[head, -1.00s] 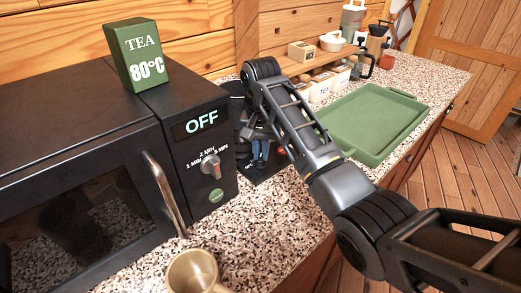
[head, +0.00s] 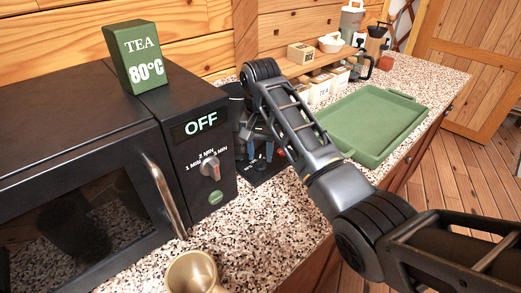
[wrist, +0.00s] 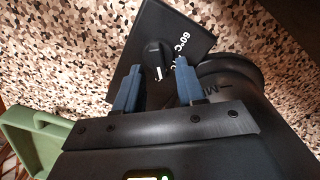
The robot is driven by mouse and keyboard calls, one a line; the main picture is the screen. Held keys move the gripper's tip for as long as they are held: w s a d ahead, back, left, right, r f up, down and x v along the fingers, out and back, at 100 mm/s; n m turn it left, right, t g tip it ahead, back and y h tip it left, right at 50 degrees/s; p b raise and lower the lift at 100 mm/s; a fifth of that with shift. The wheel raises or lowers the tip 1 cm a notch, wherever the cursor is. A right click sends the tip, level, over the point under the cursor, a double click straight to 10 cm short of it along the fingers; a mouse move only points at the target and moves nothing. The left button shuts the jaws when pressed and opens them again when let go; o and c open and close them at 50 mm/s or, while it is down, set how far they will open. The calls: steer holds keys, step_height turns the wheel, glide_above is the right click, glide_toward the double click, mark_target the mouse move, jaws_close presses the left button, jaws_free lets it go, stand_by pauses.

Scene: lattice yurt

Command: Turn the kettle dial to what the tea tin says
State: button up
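The tea tin (head: 137,58) is a green box on top of the microwave and reads "TEA 80°C". In the wrist view, the kettle dial (wrist: 153,57) is a black knob with a white pointer mark, on a black base plate (wrist: 175,25) with a "60°C" label. Other labels are partly hidden by my fingers. The dark kettle (wrist: 235,85) stands to the right of the dial in that view. My gripper (wrist: 157,65) is open, its blue fingertips on either side of the dial, with gaps visible. In the head view my gripper (head: 262,155) points down beside the microwave; my arm hides most of the kettle.
The black microwave (head: 75,150) stands close left of my gripper; its display reads "OFF". A green tray (head: 372,125) lies right of my arm. A beige mug (head: 190,270) stands at the counter's front. Canisters (head: 322,88) and a shelf are behind my arm.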

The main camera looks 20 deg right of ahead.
mark_target(261, 156)
steer(key=shift+r, duration=0.1)
steer(key=shift+w+r, duration=0.2)
steer(key=shift+r, duration=2)
steer(key=shift+s+d+r, duration=0.1)
steer(key=shift+s+r, duration=0.15)
steer(key=shift+r, duration=0.1)
steer(key=shift+w+r, duration=0.1)
steer(key=shift+r, duration=1.15)
